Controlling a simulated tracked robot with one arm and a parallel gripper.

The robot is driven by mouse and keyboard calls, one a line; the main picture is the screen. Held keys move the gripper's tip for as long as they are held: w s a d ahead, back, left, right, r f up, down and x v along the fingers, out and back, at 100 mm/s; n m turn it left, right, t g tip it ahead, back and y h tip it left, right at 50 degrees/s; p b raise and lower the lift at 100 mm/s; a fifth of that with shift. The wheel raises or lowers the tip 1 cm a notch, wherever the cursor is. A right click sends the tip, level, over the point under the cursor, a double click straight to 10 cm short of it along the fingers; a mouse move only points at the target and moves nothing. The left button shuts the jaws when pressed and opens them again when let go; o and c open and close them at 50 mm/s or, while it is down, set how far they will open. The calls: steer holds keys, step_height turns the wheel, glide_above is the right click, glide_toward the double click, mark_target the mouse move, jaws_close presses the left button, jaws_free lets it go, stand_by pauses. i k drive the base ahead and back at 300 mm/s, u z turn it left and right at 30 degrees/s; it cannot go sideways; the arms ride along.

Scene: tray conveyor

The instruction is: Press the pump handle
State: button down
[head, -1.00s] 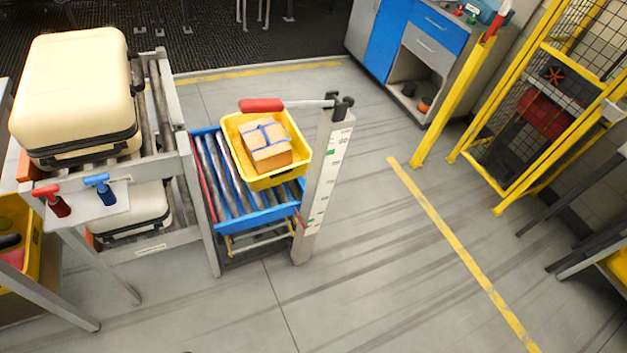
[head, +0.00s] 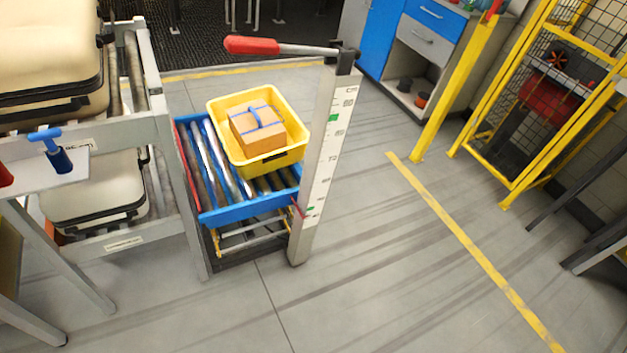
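The pump handle (head: 251,45) has a red grip on a grey metal lever. It sticks out to the left, about level, from a black pivot at the top of a grey post (head: 322,150) with a printed scale. Below it, a blue lift table with rollers (head: 196,160) carries a yellow bin (head: 226,135) with a cardboard box (head: 257,127) in it. My gripper is not in the head view, so its state and its distance to the handle do not show.
A roller conveyor frame (head: 165,130) with cream suitcases (head: 50,60) stands on the left. A small stand (head: 75,165) holds a blue lever (head: 50,148) and part of a red one. A yellow fence (head: 455,90) is at the right. Open floor (head: 400,270) lies at front right.

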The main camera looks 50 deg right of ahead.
mark_target(234, 44)
steer(key=z, duration=0.7)
steer(key=i, duration=0.1)
steer(key=z, duration=2.5)
steer(key=i, duration=0.8)
steer(key=u, duration=3.05)
